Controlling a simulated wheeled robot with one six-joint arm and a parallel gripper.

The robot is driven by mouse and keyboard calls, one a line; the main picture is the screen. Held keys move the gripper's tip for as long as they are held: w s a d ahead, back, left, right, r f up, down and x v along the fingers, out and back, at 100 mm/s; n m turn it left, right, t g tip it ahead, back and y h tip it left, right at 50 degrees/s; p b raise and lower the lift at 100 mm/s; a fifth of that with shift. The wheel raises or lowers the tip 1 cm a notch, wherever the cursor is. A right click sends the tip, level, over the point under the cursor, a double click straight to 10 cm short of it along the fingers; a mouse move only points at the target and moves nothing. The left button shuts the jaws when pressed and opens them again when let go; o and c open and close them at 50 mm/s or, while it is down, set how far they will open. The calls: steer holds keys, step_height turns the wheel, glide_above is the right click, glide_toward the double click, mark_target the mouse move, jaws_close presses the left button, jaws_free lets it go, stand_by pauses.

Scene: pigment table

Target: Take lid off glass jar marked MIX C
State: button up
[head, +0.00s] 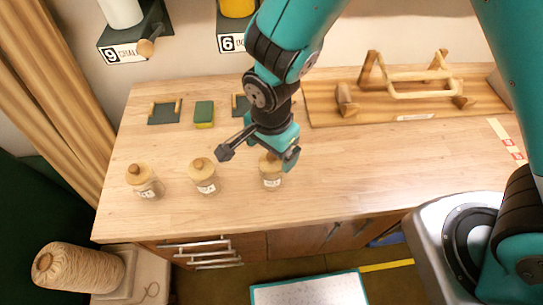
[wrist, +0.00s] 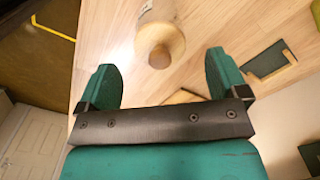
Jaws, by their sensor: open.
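Three glass jars with round wooden knobbed lids stand in a row near the table's front edge: a left jar (head: 148,188), a middle jar (head: 207,185) and a right jar (head: 272,182). Each has a small white label, too small to read, so I cannot tell which is MIX C. My gripper (head: 258,155) is open and empty, above the table close to the right jar, and partly covers its lid. In the wrist view, a wooden lid with its knob (wrist: 159,57) lies ahead of the open fingers, roughly centred between them and apart from both.
A green-and-yellow sponge (head: 204,114) and a dark tray (head: 165,112) lie behind the jars. A wooden rack (head: 420,90) stands at the back right. The table's right half in front of it is clear. A twine spool (head: 80,268) sits at lower left.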

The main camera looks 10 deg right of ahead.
steer(key=shift+f+p, duration=0.3)
steer(key=shift+f, duration=1.1)
steer(key=c, duration=1)
steer(key=shift+r, duration=0.1)
